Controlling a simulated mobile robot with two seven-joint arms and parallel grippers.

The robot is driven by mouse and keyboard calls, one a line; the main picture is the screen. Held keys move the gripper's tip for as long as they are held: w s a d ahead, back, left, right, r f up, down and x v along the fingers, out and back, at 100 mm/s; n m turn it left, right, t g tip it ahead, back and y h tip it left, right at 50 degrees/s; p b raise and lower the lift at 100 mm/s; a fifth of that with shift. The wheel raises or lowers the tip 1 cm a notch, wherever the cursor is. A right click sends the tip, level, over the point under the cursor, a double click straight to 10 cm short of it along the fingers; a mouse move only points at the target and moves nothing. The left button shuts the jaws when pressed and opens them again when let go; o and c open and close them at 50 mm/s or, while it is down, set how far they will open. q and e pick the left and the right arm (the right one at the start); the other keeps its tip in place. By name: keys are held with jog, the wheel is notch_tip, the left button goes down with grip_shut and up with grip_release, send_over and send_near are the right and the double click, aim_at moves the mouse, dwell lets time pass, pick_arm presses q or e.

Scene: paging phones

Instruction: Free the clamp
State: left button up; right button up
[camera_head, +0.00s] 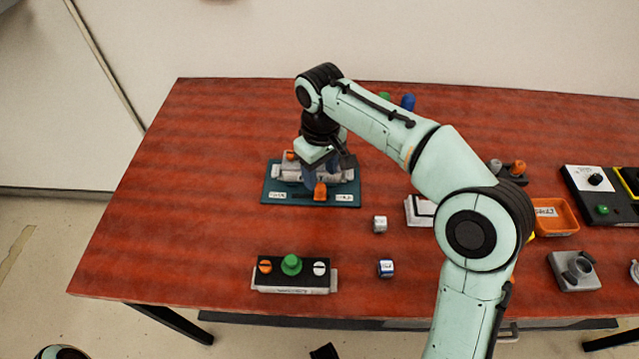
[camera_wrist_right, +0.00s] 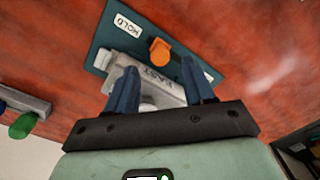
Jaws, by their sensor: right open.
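The clamp stands on a teal base plate (camera_head: 272,193) at the left middle of the table. It has a pale grey body (camera_wrist_right: 155,82) with dark lettering and an orange handle (camera_head: 320,191) at the front. In the right wrist view the orange handle (camera_wrist_right: 160,51) stands beside a white label reading HOLD (camera_wrist_right: 128,25). My right gripper (camera_head: 318,175) is over the clamp, pointing down. Its blue fingers (camera_wrist_right: 158,66) are apart, on either side of the grey body, with the handle just beyond their tips. Contact cannot be told. My left gripper is not seen.
A black box with a green button (camera_head: 291,264) sits at the front left. An orange tray (camera_head: 556,216) and a grey fixture (camera_head: 573,272) are at the right. The table's left side is clear.

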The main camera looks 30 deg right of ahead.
aim_at(320, 187)
jog(key=shift+f+b, duration=0.35)
jog(key=shift+f, duration=1.6)
grip_shut()
jog(key=shift+w+a+r+p, duration=0.1)
jog(key=shift+w+a+p, duration=0.1)
jog(key=shift+a+p, duration=0.1)
jog(key=w+a+p, duration=0.2)
jog(key=a, duration=0.1)
jog(key=shift+w+a+p, duration=0.15)
jog(key=shift+a+p, duration=0.1)
jog(key=shift+p, duration=0.05)
grip_release()
jog(key=shift+a, duration=0.1)
